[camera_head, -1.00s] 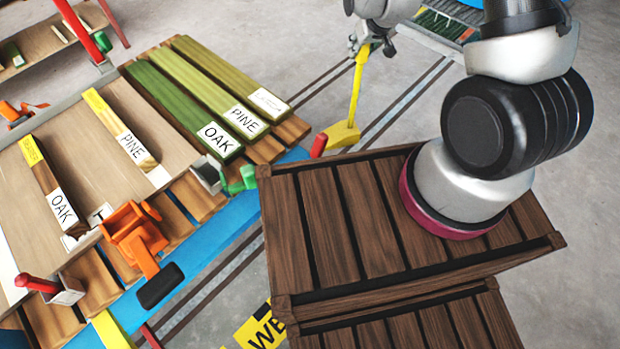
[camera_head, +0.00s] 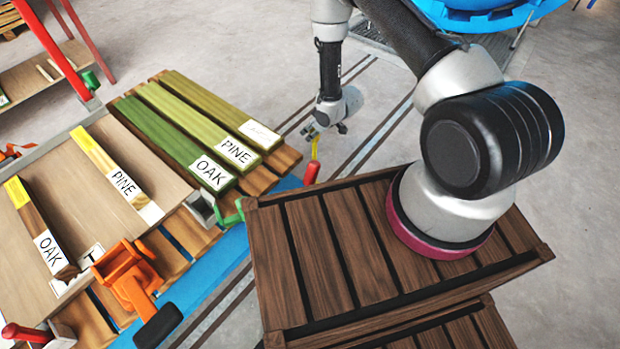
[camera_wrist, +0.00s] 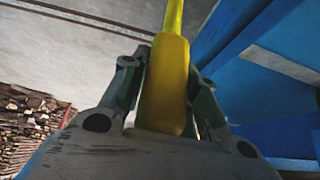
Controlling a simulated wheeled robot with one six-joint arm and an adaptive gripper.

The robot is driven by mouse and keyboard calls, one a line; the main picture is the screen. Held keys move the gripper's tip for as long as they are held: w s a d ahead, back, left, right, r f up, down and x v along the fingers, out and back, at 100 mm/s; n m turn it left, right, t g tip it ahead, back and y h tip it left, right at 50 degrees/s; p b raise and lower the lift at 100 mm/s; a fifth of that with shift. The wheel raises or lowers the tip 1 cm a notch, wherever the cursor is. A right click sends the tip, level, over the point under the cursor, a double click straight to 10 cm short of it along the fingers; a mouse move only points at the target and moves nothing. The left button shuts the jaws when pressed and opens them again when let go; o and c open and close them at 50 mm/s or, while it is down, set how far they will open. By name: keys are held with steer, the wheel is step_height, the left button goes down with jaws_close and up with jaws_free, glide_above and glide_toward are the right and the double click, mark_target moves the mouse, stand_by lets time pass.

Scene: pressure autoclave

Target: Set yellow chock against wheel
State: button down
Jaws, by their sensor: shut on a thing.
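Only a short piece of that handle shows below my gripper; the wedge base is hidden behind the crate and bench end. In the wrist view the yellow handle (camera_wrist: 172,78) stands between my two fingers (camera_wrist: 165,95) and runs up out of the picture. I cannot make out a wheel in either view.
A slatted dark wooden crate (camera_head: 330,250) stands close in front. A bench with labelled oak and pine boards (camera_head: 165,135) and an orange clamp (camera_head: 125,275) is at left. A large blue round structure (camera_head: 490,18) is at the top right. Bare floor lies between.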

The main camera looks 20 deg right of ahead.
step_height(320, 180, down, 15)
stand_by(0.4)
steer(key=c, duration=1.1)
jaws_free()
